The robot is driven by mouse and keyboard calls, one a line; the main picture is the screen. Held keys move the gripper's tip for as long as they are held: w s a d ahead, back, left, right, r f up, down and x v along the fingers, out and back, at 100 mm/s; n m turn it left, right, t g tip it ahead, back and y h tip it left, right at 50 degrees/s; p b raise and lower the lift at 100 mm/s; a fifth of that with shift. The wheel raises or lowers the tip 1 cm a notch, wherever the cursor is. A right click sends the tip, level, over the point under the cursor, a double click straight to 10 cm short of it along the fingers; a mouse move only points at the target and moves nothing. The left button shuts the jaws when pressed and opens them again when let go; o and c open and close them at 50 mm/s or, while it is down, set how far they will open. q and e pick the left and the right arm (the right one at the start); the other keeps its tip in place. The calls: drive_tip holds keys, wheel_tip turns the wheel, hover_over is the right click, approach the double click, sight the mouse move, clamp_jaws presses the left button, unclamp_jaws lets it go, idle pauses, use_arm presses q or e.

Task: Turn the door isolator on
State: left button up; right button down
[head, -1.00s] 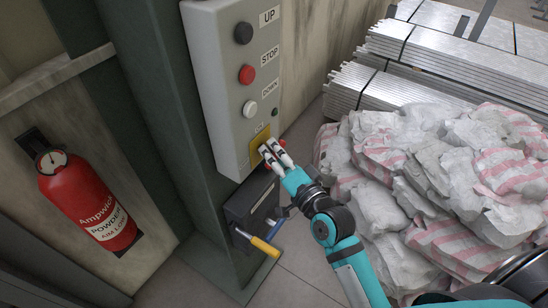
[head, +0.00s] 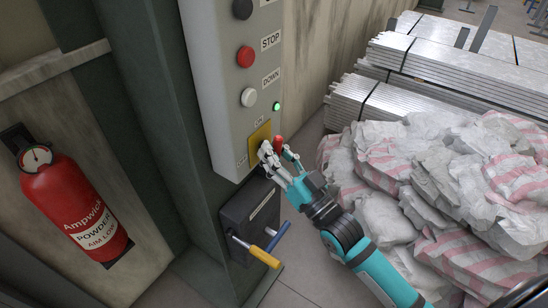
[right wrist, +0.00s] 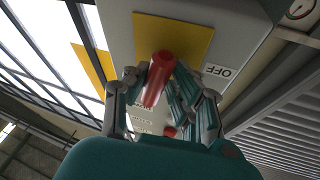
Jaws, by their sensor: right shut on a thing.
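The door isolator is a red handle (head: 278,142) on a yellow plate (head: 261,133) at the bottom of the grey control box. Labels ON and OFF stand beside the plate. My right gripper (head: 279,152) is at the plate and shut on the handle, partly hiding it. In the right wrist view the red handle (right wrist: 158,78) lies between the fingers, in front of the yellow plate (right wrist: 195,42), with the OFF label to the right. A small green lamp (head: 276,106) above the isolator is lit. My left gripper is not in view.
The box (head: 208,95) carries a black, a red (head: 245,57) and a white button (head: 248,97). Below is a dark unit (head: 240,215) with yellow and blue levers. A fire extinguisher (head: 75,205) hangs left. Sacks (head: 400,180) and metal planks lie right.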

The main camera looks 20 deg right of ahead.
drive_tip(key=shift+d+f+n+y+b, duration=0.15)
drive_tip(key=shift+n+y+b, duration=0.2)
drive_tip(key=shift+n, duration=0.45)
drive_tip(key=shift+f+n+y+b, duration=0.2)
drive_tip(key=shift+n+y, duration=0.25)
drive_tip(key=shift+n, duration=0.35)
drive_tip(key=shift+r, duration=0.25)
drive_tip(key=c, duration=1.1)
unclamp_jaws()
drive_tip(key=shift+w+d, duration=0.1)
drive_tip(key=shift+d, duration=0.05)
drive_tip(key=shift+c, duration=0.2)
drive_tip(key=shift+s+f, duration=0.1)
drive_tip(key=shift+s, duration=0.1)
drive_tip(key=v, duration=1.1)
drive_tip(key=shift+s+d, duration=0.2)
drive_tip(key=shift+d, duration=0.1)
drive_tip(key=shift+f, duration=0.1)
